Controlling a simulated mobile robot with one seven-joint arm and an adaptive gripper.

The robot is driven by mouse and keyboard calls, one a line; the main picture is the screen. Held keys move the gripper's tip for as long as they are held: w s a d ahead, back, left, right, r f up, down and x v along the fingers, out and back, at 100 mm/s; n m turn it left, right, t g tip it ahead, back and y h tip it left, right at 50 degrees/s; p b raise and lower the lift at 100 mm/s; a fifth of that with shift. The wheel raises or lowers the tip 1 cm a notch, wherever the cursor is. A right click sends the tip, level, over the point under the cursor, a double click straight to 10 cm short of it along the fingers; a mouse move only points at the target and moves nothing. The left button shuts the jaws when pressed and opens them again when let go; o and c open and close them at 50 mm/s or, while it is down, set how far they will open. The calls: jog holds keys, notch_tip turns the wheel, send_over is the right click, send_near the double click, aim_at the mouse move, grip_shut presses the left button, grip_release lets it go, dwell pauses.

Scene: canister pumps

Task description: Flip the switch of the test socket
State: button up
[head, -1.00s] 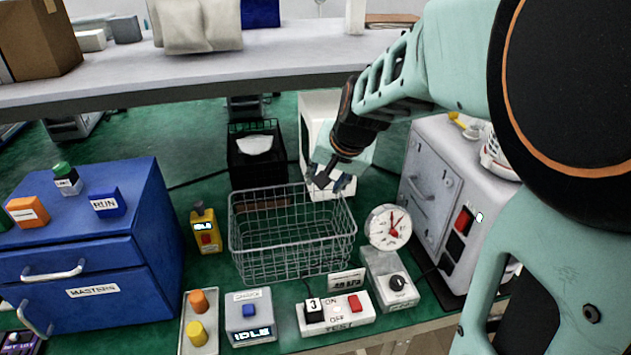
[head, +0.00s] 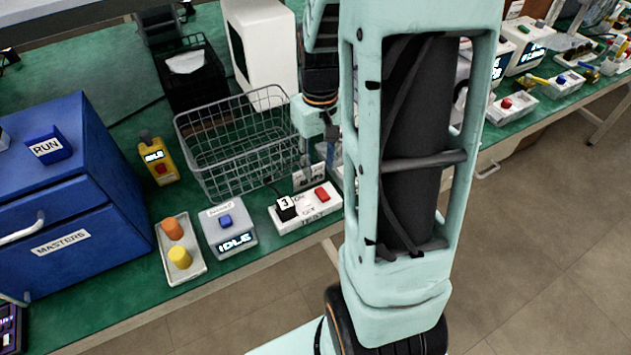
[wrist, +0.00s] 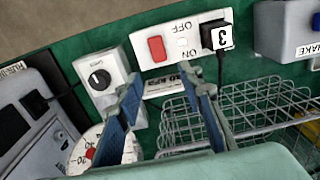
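The test socket is a white power strip (head: 305,209) at the front edge of the green bench. A black plug marked 3 (head: 286,207) sits in its left end, and a red rocker switch (head: 322,194) is at its right. In the wrist view the red switch (wrist: 157,49) and the plug (wrist: 216,36) appear upside down on the white strip (wrist: 180,40). My gripper (wrist: 166,92) is open and empty, its two blue-grey fingers apart, pointing toward the strip from above. In the head view my arm hides most of the gripper, just behind the strip.
A wire basket (head: 235,140) stands behind the strip, close to my right-hand finger in the wrist view. A grey knob box (wrist: 101,80) and a dial gauge (wrist: 84,150) lie beside it. An IDLE box (head: 229,231) stands left of the strip.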

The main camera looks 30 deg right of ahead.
aim_at(319, 189)
notch_tip(319, 189, down, 8)
jog(key=shift+r+b, duration=0.2)
jog(key=shift+b, duration=0.1)
jog(key=shift+c, duration=0.5)
grip_shut()
